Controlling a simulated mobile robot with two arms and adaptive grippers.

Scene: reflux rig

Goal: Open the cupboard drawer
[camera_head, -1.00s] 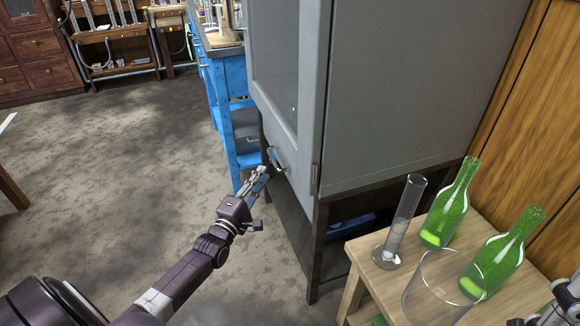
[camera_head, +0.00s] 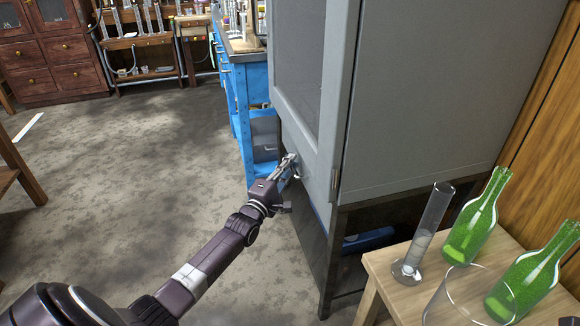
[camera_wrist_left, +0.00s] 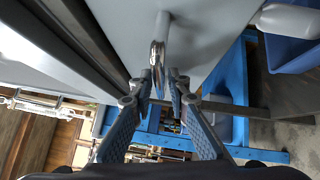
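The tall grey cupboard (camera_head: 425,110) stands at the centre right, with a framed glazed front and a dark base. A small metal handle (camera_wrist_left: 158,50) sticks out from its lower front panel (camera_head: 308,158). My left gripper (camera_head: 290,163) is at this handle and partly hides it in the head view. In the left wrist view, the fingertips of my left gripper (camera_wrist_left: 161,82) are close together, one on each side of the handle, nearly closed on it. A thin blue strip shows below the grey front panel; I cannot tell whether the drawer stands out at all.
A wooden table (camera_head: 395,292) at the lower right carries green bottles (camera_head: 475,222), a measuring cylinder (camera_head: 423,240) and a clear glass vessel (camera_head: 468,300). A blue bench (camera_head: 240,95) stands behind the cupboard. The floor (camera_head: 130,150) to the left is clear.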

